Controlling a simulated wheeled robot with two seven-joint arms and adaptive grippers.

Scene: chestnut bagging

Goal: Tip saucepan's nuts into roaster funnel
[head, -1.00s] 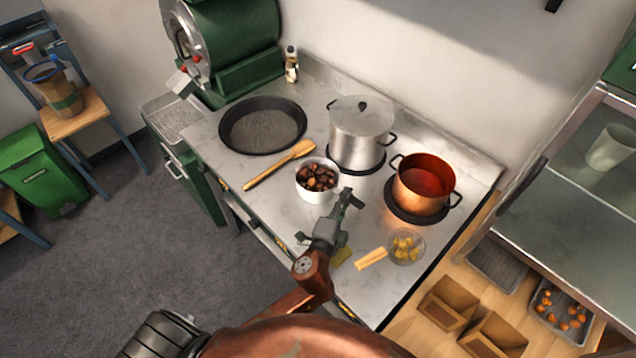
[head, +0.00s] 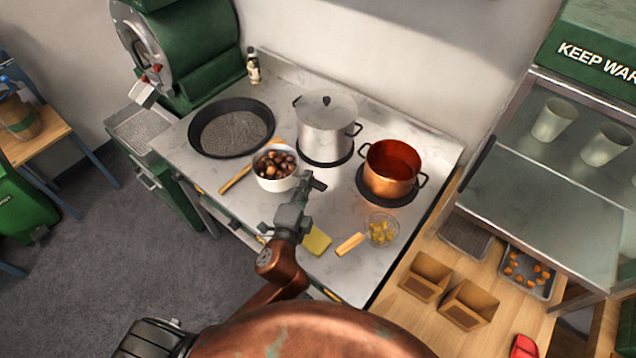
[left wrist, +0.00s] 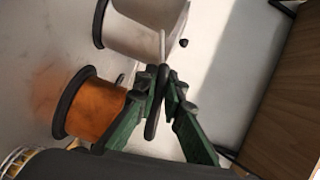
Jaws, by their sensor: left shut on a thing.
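The white saucepan (head: 272,183), full of brown chestnuts (head: 278,163), is at the middle of the steel counter, roughly level, and covers part of a wooden spoon. My left gripper (head: 313,184) is at its right side. In the left wrist view the fingers (left wrist: 160,92) are shut on a thin dark piece, the saucepan's handle; the bowl hardly shows there. The green roaster (head: 190,50) with its round metal front stands at the back left. I cannot clearly make out its funnel. My right gripper is out of view.
A black pan (head: 232,128) lies between saucepan and roaster. A lidded steel pot (head: 325,128) and a copper pot (head: 390,172) stand behind and right. A bottle (head: 253,67) stands by the roaster.

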